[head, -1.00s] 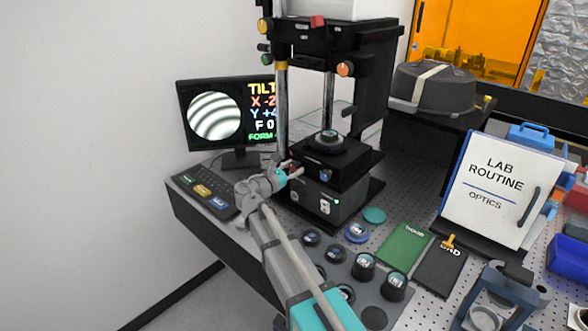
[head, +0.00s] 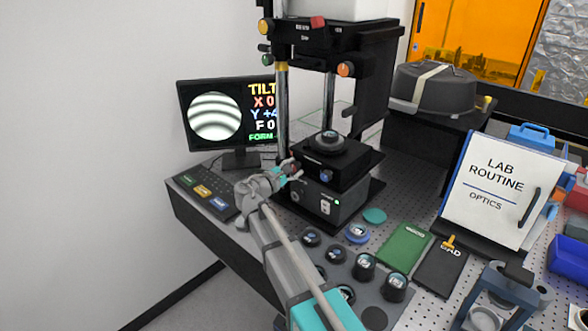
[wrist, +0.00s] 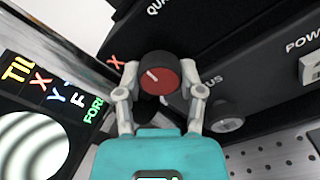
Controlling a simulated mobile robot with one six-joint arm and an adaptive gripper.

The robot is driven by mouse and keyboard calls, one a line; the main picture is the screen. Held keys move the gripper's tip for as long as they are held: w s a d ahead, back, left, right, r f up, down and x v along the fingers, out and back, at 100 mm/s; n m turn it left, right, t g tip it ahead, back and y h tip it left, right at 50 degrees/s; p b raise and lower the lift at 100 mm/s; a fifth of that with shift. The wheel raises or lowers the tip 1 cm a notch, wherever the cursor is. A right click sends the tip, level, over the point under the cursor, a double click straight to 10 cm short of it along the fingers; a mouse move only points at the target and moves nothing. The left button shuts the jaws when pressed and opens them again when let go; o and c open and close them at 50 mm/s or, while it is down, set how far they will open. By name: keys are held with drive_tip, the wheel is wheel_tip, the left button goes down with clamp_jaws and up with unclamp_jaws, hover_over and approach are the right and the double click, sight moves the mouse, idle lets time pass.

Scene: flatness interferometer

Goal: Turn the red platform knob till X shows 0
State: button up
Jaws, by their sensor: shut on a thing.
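The red platform knob (wrist: 160,79), with a dark rim and a pale pointer line, sits on the side of the black platform (head: 340,172). A red X is printed beside it in the wrist view. My gripper (wrist: 160,92) is shut on the knob, one finger on each side. In the head view my gripper (head: 285,172) is at the platform's left side and mostly hides the knob. The monitor (head: 228,112) reads X 0 in red, a Y value starting +4, and F 0, beside nearly horizontal fringes. Its right edge is cut off by a post.
A blue knob (head: 326,175) is on the platform's front. A keypad (head: 204,192) lies left of my arm. Several round optics, a green book (head: 403,246) and a black book (head: 442,268) lie to the right. The LAB ROUTINE board (head: 492,190) stands further right.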

drive_tip(key=shift+d, duration=0.1)
drive_tip(key=o, duration=1.2)
drive_tip(key=shift+s, duration=0.15)
drive_tip(key=shift+v, duration=5.9)
